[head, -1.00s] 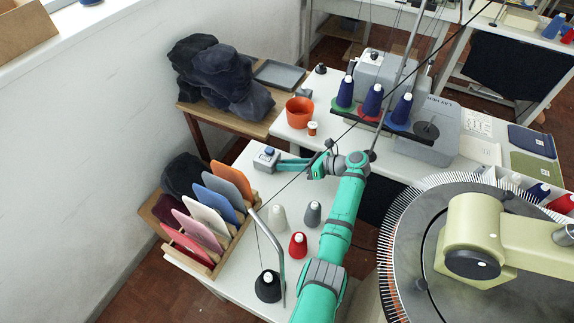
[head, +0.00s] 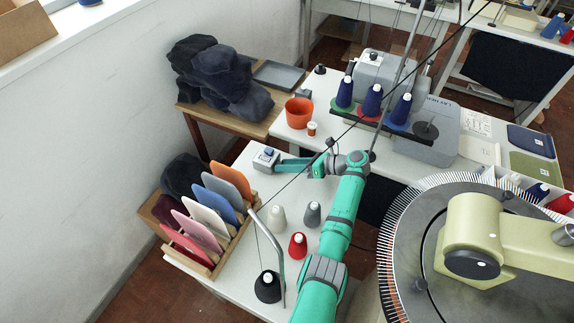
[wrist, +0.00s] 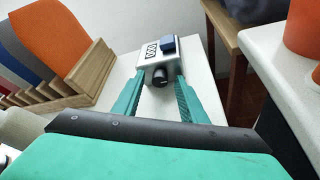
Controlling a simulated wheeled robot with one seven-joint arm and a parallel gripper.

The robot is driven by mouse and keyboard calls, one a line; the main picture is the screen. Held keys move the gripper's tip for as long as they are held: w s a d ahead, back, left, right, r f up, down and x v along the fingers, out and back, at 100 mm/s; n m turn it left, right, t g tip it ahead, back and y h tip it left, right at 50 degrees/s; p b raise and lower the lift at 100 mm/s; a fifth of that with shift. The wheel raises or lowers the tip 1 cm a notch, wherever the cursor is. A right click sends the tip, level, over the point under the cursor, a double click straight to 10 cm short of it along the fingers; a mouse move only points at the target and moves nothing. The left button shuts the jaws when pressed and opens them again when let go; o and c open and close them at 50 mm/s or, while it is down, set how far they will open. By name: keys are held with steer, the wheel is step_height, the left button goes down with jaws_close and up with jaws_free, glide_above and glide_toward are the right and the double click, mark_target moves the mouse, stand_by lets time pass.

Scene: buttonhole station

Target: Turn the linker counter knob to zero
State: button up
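In the wrist view the counter (wrist: 148,56) shows a row of dark digit windows, too small to read surely, and a blue button (wrist: 168,44). Its black knob (wrist: 160,77) faces me. My gripper (wrist: 160,79) is open, with one teal finger on each side of the knob and a visible gap on both sides. In the head view my gripper (head: 281,166) reaches the counter from the right.
A wooden rack (head: 216,261) of coloured panels stands left of the counter. Thread cones, such as a red one (head: 298,246), stand in front. An orange pot (head: 299,112) and a small orange spool (head: 312,129) are behind. The round linker dial (head: 405,255) is at right.

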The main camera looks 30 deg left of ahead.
steer(key=v, duration=1)
steer(key=shift+d+r, duration=0.15)
steer(key=shift+d, duration=0.25)
steer(key=shift+w, duration=0.1)
